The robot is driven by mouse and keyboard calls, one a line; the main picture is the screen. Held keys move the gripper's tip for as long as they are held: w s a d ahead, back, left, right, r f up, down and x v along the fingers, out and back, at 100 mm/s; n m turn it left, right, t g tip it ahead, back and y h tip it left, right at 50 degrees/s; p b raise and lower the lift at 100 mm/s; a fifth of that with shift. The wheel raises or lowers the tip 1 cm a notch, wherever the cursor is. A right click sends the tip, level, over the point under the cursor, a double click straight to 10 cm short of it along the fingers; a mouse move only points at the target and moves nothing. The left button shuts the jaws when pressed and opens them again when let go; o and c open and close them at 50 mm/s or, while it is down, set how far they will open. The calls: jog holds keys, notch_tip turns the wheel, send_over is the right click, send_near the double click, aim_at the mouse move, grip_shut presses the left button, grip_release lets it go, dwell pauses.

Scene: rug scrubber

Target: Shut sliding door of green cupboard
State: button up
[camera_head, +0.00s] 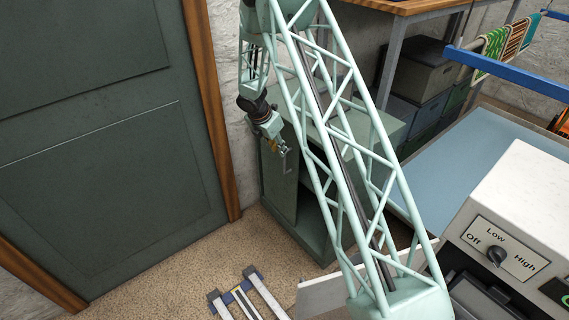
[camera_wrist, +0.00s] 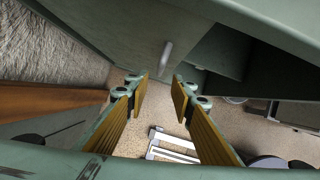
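The green cupboard (camera_head: 300,240) stands against the wall, partly hidden behind my lattice arm in the head view. Its sliding door (camera_head: 281,188) covers the left part of the front, and a dark open compartment shows to the right of it. In the wrist view the door (camera_wrist: 125,35) carries a pale upright handle (camera_wrist: 166,55), with the dark opening (camera_wrist: 218,52) to its right. My gripper (camera_head: 283,150) is in front of the upper part of the door. In the wrist view its two fingers (camera_wrist: 160,92) are apart with nothing between them; the handle appears beyond the gap.
A large green door (camera_head: 100,180) with a wooden frame is at the left. A light frame-like object (camera_head: 250,296) lies on the carpet. A machine with a Low/High knob (camera_head: 497,255) and a blue-topped surface (camera_head: 480,165) are at the right. Carpet is clear before the door.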

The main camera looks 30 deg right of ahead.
aim_at(284, 159)
jog(key=b+x, duration=0.2)
jog(key=x, duration=0.9)
jog(key=shift+d+f+b, duration=0.15)
jog(key=shift+f+b, duration=0.05)
jog(key=shift+b, duration=0.15)
jog(key=shift+c, duration=0.5)
grip_shut()
